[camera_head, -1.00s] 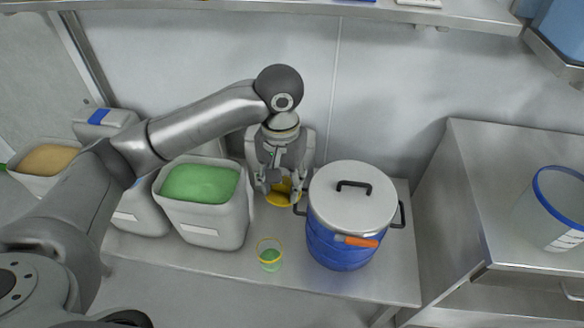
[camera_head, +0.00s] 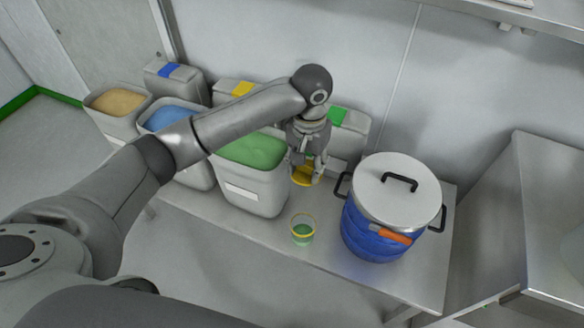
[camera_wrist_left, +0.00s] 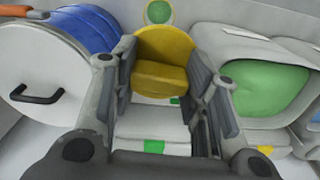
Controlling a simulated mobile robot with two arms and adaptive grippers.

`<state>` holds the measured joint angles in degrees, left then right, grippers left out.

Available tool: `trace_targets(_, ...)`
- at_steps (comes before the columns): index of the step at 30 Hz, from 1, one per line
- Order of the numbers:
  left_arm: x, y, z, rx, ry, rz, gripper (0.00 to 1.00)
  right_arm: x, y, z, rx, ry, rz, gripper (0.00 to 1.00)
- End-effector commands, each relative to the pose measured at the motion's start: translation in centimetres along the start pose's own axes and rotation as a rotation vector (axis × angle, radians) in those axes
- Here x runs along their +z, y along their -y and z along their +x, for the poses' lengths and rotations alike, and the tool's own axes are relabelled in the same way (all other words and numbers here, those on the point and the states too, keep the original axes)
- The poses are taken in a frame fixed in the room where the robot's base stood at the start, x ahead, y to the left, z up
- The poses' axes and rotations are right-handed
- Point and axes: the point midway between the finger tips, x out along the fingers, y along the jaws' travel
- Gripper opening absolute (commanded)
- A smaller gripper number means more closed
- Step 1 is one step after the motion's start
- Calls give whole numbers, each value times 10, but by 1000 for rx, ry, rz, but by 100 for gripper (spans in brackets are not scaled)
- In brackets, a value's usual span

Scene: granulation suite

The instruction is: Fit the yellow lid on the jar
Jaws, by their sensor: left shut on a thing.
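The jar (camera_head: 302,231) is a small clear cup with green contents and a yellow ring at its rim. It stands upright near the bench's front edge, and its top shows at the upper edge of the left wrist view (camera_wrist_left: 158,12). The yellow lid (camera_head: 306,177) is in my left gripper (camera_head: 307,163), behind the jar and apart from it. In the left wrist view the lid (camera_wrist_left: 166,46) is a round disc with a block-like grip between the two fingers. How high it is above the bench is hard to tell. My right gripper is not in view.
A blue drum with a grey lid (camera_head: 397,187) stands right of the jar. A bin of green material (camera_head: 262,190) stands to the left, with blue and tan bins beyond. Lidded canisters stand behind. The bench (camera_head: 340,266) is bare around the jar.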

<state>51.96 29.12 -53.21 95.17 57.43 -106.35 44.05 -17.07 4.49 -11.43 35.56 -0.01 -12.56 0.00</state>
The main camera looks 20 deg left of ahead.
Motion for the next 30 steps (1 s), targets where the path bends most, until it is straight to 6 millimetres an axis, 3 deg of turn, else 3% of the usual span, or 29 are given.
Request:
trace_targets(6, -32, -7, 69, 7, 14, 77, 24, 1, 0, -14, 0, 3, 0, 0)
trace_targets(12, -23, -5, 152, 6, 10, 186, 24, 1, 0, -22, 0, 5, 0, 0)
trace_targets(15, -14, -4, 177, 5, 5, 227, 24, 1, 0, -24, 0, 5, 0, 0)
trace_targets(19, -6, -3, 196, 1, 2, 259, 24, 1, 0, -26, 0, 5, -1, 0)
trace_targets(30, -4, -2, 216, 0, -2, 270, 24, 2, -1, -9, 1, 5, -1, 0)
